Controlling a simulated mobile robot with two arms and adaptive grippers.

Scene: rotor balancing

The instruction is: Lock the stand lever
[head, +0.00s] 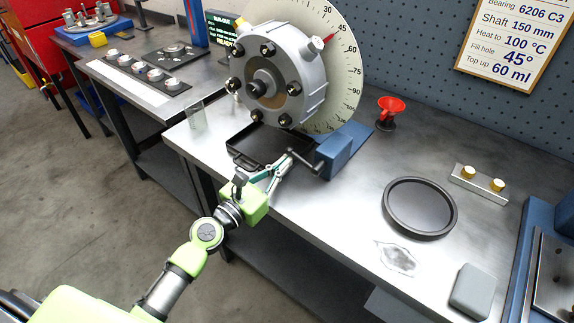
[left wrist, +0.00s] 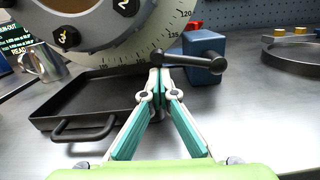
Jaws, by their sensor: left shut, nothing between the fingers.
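The stand lever (head: 303,162) is a dark bar with a round knob on the side of the blue stand block (head: 338,152). In the left wrist view the lever (left wrist: 186,60) lies nearly level, with its knob end at the left, just above my fingertips. My left gripper (head: 284,166) is shut and empty; its fingertips (left wrist: 160,74) are at the knob end of the lever. I cannot tell whether they touch it. The grey rotor (head: 277,78) with its dial disc (head: 346,85) stands above the block. My right gripper is not in view.
A black drip tray (head: 240,160) lies under the rotor, left of my gripper. The bench between the block and dish is clear.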

